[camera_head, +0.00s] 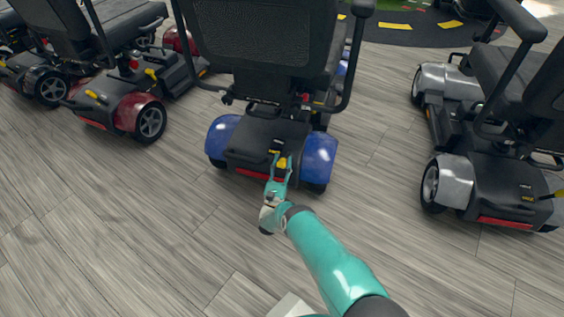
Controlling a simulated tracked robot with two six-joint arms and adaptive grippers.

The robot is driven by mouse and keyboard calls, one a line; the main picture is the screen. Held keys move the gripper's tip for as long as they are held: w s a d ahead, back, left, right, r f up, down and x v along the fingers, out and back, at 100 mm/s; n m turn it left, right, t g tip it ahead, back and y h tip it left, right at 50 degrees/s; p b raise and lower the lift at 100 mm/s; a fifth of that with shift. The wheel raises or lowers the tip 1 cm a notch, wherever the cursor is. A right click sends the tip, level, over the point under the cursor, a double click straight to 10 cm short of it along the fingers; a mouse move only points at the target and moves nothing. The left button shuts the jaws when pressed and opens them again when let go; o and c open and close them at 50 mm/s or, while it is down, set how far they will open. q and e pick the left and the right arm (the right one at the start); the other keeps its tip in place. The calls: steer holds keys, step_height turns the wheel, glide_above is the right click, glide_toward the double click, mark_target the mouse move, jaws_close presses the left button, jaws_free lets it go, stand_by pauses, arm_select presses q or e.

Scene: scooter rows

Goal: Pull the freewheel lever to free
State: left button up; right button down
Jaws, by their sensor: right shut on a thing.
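A blue scooter (318,150) stands in the middle with its rear towards me. Its yellow freewheel lever (282,162) shows at the back of the black rear cover, between the blue fenders. My right gripper (281,168) reaches up from below on the teal arm and is shut on the lever. The fingers hide part of the lever, and I cannot tell its exact angle. My left gripper is not in view.
A red scooter (138,115) stands to the left and a silver scooter (452,180) to the right, each with a yellow lever at its rear. More scooters stand at the far left. The wood-look floor (120,230) in front is clear.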

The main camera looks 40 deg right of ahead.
steer(key=c, duration=0.8)
jaws_free()
steer(key=shift+s+d, duration=0.1)
steer(key=shift+c, duration=0.2)
steer(key=shift+o, duration=0.4)
